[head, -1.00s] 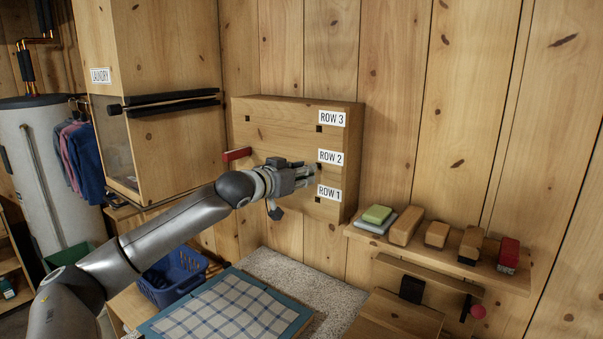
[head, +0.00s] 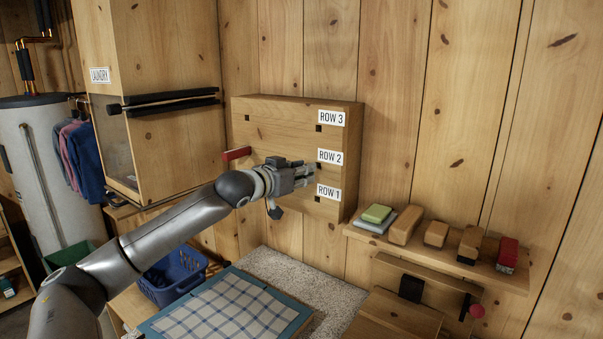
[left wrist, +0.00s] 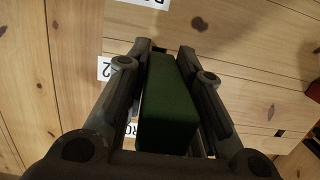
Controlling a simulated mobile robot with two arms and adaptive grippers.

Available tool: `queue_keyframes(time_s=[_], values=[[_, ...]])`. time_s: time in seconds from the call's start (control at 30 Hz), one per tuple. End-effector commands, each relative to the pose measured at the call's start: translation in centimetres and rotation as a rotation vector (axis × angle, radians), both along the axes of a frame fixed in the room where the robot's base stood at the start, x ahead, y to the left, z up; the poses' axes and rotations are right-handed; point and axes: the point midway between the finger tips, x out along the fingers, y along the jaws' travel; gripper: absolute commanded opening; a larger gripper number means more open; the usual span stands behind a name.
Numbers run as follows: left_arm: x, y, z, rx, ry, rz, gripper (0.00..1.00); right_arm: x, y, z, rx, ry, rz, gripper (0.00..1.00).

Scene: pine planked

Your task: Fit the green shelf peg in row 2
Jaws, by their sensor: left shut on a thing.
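My left gripper (head: 308,176) is in front of the wooden board (head: 280,132), just left of the ROW 2 label (head: 330,156). It is shut on the green shelf peg (left wrist: 168,110), which lies lengthwise between the fingers in the left wrist view. The peg points at the board. Its far tip is close to the board by the row 2 label; I cannot tell whether it is inside a hole. The gripper hides the peg in the head view. A square hole shows by ROW 3 (head: 319,128) and another by ROW 1 (head: 317,198).
A red peg (head: 237,154) sticks out at the board's left side. The laundry cabinet (head: 165,150) stands left of the board. A shelf (head: 490,275) with several blocks is at the right. A blue basket (head: 172,280) and a checked cloth (head: 228,312) lie below the arm.

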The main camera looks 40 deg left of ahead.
Motion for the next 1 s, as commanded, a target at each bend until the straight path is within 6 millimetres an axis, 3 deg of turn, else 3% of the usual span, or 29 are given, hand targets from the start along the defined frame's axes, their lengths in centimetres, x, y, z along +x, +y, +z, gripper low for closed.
queue_keyframes(time_s=[1.0], values=[[0.29, 0.07, 0.15, -0.001, -0.001, 0.000, 0.00, -0.02, -0.30, 0.83, -0.003, 0.000, 0.000, 0.46]])
